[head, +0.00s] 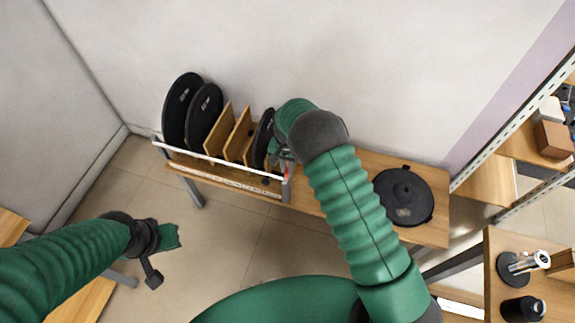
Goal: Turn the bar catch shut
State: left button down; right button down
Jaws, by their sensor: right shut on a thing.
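A white bar (215,159) runs across the front of a rack of black discs and wooden dividers, from the left post to the right post (286,189). The bar catch (288,172), with a small reddish part, is at the bar's right end and is mostly hidden. My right gripper (283,158) is at this end, shut on what looks like the catch; my arm and wrist cover part of it. The catch's exact angle cannot be told. My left gripper (164,257) is open and empty, low at the left above the floor, well away from the rack.
Black discs (181,108) and wooden dividers (219,130) stand in the rack. A round black pad (403,196) lies on the bench (348,163) to the right. A side table (497,240) with small items is at the lower right. The floor in front of the rack is clear.

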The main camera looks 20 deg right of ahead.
aim_at(287, 170)
jog(key=shift+s+a+f+m, duration=0.15)
jog(key=shift+s+f+m, duration=0.05)
jog(key=shift+s+m, duration=0.1)
dwell(0.4)
jog(key=c, duration=1.5)
grip_release()
jog(key=shift+r, duration=0.1)
jog(key=shift+w, duration=0.15)
notch_tip(287, 170, up, 17)
jog(key=shift+w+f+p, duration=0.1)
jog(key=shift+p, duration=1)
jog(key=s+d+r+n+t+p, duration=0.1)
jog(key=s+r+n+p, duration=0.1)
jog(key=s, duration=0.5)
jog(key=s+d+r+n+p, duration=0.1)
jog(key=s+r+n+p, duration=0.1)
jog(key=s+r, duration=0.2)
jog(key=s+d+r+n+t+p, duration=0.1)
jog(key=s+r+n+p, duration=0.2)
jog(key=s, duration=0.8)
jog(key=shift+d+r+t, duration=0.3)
jog(key=shift+d, duration=0.1)
